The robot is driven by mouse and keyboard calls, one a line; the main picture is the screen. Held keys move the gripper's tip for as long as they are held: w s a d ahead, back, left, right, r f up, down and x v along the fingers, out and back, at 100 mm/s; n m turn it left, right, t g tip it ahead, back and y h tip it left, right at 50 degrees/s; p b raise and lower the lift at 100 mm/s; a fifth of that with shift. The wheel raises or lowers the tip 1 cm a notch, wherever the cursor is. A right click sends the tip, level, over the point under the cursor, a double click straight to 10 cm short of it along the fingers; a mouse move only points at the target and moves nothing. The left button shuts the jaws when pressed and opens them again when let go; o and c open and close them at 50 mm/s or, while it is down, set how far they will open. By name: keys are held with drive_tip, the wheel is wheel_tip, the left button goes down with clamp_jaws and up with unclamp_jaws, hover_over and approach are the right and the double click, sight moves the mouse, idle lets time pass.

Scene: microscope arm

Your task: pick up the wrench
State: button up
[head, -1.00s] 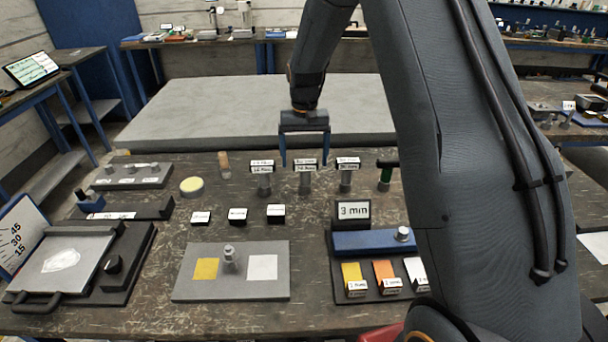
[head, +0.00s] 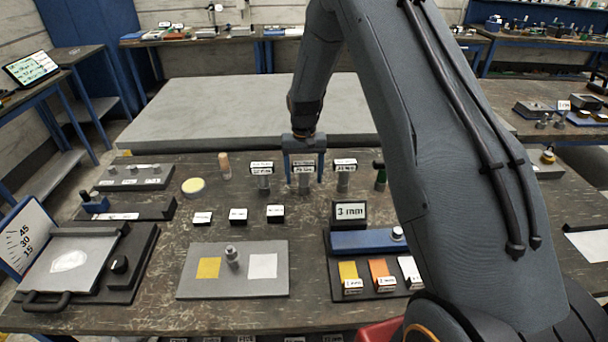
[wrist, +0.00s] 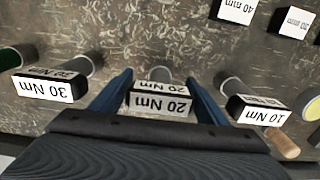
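Three upright grey cylindrical tools with white torque labels stand in a row on the bench; I take these as the wrenches. In the wrist view they read 30 Nm (wrist: 48,88), 20 Nm (wrist: 160,102) and 10 Nm (wrist: 258,113). In the head view the middle one (head: 304,170) stands between the other two (head: 262,170) (head: 345,170). My gripper (head: 304,183) is over the middle tool, pointing down. Its blue fingers (wrist: 160,92) are apart, one on each side of the 20 Nm label. I cannot tell whether they touch it.
A green-handled tool (head: 380,176) stands to the right of the row, a wooden peg (head: 224,166) to the left. Small labelled blocks (head: 238,215) lie in front. A 3 mm sign (head: 349,212) stands nearer on the right. A raised grey slab (head: 220,112) lies behind.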

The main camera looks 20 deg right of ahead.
drive_tip(key=c, duration=0.9)
drive_tip(key=shift+c, duration=0.2)
drive_tip(key=shift+r, duration=0.15)
